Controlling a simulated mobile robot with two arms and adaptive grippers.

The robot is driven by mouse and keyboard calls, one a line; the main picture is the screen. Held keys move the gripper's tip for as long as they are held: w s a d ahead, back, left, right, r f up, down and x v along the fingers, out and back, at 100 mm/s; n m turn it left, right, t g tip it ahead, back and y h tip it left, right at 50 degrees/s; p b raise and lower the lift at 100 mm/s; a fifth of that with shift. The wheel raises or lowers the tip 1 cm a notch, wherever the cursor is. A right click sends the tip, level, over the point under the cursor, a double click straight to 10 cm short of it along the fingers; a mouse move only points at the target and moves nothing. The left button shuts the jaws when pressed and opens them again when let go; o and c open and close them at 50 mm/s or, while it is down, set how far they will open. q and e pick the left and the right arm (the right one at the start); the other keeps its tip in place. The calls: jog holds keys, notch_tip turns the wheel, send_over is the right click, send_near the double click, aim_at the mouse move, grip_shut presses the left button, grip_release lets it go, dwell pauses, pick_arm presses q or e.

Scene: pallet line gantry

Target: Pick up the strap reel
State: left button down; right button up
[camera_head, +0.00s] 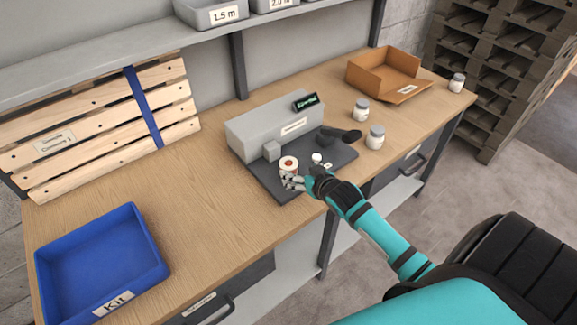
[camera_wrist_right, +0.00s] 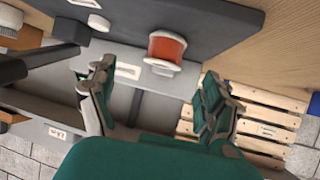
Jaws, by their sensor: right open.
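The strap reel (camera_head: 289,163), a small white-rimmed spool with a red winding, sits on the dark base plate of the grey machine. In the right wrist view the reel (camera_wrist_right: 166,47) shows beyond the fingertips, between the lines of the two fingers. My right gripper (camera_head: 293,181) is right beside the reel on its near side. In the right wrist view my right gripper (camera_wrist_right: 158,72) is open, with nothing between its fingers. My left gripper is out of view.
The grey machine (camera_head: 280,125) stands behind the reel, with a black handle (camera_head: 340,134) and a small white knob (camera_head: 316,158) nearby. White jars (camera_head: 375,137) stand to the right. A blue tray (camera_head: 100,262) lies at left; an open cardboard box (camera_head: 385,75) is at back right.

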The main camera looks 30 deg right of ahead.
aim_at(291, 166)
jog(key=shift+x, duration=1.1)
jog(key=x, duration=0.2)
jog(key=p+x, duration=0.1)
jog(key=x, duration=0.1)
jog(key=shift+w+a+r, duration=0.15)
jog(key=shift+a+r, duration=0.05)
jog(key=shift+a, duration=0.1)
jog(key=shift+w+f, duration=0.35)
jog(key=shift+w, duration=0.15)
jog(key=shift+s, duration=0.1)
jog(key=shift+c, duration=0.4)
jog(key=c, duration=1.1)
jog(key=shift+c, duration=0.6)
jog(key=shift+r, duration=0.15)
